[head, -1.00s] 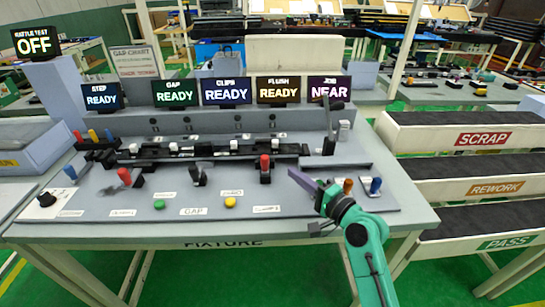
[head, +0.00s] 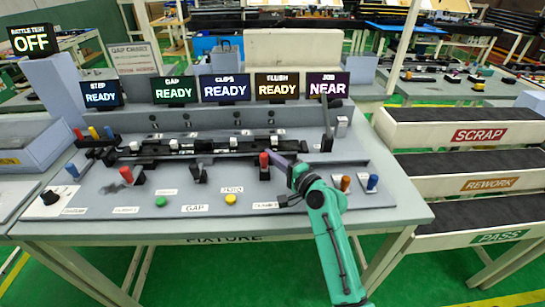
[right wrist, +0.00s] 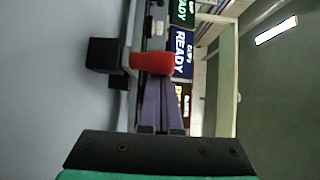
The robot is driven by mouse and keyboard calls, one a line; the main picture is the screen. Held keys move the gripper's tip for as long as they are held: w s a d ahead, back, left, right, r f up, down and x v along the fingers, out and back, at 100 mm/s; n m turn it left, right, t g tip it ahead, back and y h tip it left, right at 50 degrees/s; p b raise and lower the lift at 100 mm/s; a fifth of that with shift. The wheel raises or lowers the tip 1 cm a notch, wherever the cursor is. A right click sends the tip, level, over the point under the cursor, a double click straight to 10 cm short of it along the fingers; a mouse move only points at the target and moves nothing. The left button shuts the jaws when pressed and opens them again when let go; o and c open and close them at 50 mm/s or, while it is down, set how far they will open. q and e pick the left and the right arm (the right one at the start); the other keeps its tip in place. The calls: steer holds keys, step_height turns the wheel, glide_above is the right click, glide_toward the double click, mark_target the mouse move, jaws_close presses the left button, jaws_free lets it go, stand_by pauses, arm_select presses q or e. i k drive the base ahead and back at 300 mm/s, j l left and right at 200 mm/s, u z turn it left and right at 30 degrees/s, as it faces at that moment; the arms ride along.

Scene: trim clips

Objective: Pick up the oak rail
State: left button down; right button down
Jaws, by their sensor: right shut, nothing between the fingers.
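No rail with a clear oak colour shows. A long dark rail-like strip (head: 225,155) with white blocks along it lies across the fixture (head: 110,200); I cannot tell if it is the oak rail. My right gripper (head: 278,159) reaches over the fixture's right half, with its purple fingers shut and empty. Its tips are close to a red-handled clamp (head: 265,161), and the strip is just beyond. In the right wrist view the shut fingers (right wrist: 163,82) point at the red handle (right wrist: 152,63), which overlaps their tips; contact cannot be told. My left gripper is not in view.
Small screens (head: 227,89) stand along the fixture's back. An upright black lever (head: 327,128) and orange and blue handles (head: 372,183) stand to the right. Shelves marked SCRAP (head: 478,135), REWORK and PASS are farther right. The front panel has green and yellow buttons (head: 230,199).

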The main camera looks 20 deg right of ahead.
mark_target(206, 148)
steer(key=k+l, duration=0.25)
steer(key=k, duration=0.2)
steer(key=k+l, duration=0.25)
steer(key=k, duration=0.2)
